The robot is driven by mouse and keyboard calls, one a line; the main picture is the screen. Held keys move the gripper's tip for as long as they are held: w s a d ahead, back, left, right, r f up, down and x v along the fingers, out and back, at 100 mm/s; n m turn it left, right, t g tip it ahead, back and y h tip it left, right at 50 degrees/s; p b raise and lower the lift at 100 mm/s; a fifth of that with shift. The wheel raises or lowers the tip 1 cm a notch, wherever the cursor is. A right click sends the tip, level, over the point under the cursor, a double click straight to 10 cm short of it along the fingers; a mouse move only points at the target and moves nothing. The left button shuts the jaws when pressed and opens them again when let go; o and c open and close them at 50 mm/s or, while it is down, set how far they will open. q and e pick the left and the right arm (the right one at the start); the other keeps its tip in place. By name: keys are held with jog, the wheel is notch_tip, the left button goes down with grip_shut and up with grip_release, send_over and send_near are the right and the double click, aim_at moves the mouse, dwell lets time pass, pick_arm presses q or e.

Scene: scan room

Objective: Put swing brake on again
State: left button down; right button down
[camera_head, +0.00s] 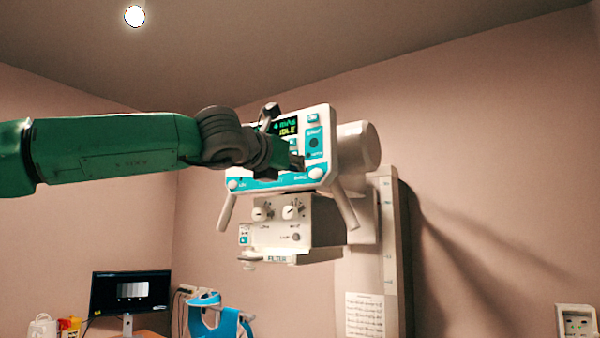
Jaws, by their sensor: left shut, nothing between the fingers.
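The X-ray tube head has a white and teal control panel (322,121) on its front, tilted in the picture. The labels are too small to read surely, so I cannot tell which control is the swing brake. My left gripper (298,163) is shut and empty, its tip in front of the panel's lower middle, hiding part of it. Contact is unclear. My right gripper is out of view.
Two handles (344,207) slant down from the panel. Below it hangs the collimator box (318,222) with two knobs. A pale column (388,240) stands behind. A monitor (130,291) and a blue apron-like item (228,322) are at lower left.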

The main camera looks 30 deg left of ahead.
pick_arm(q)
jog(key=s+a+b, duration=0.1)
jog(key=s+b, duration=0.1)
jog(key=s, duration=0.6)
jog(key=shift+f, duration=0.2)
jog(key=shift+a, duration=0.2)
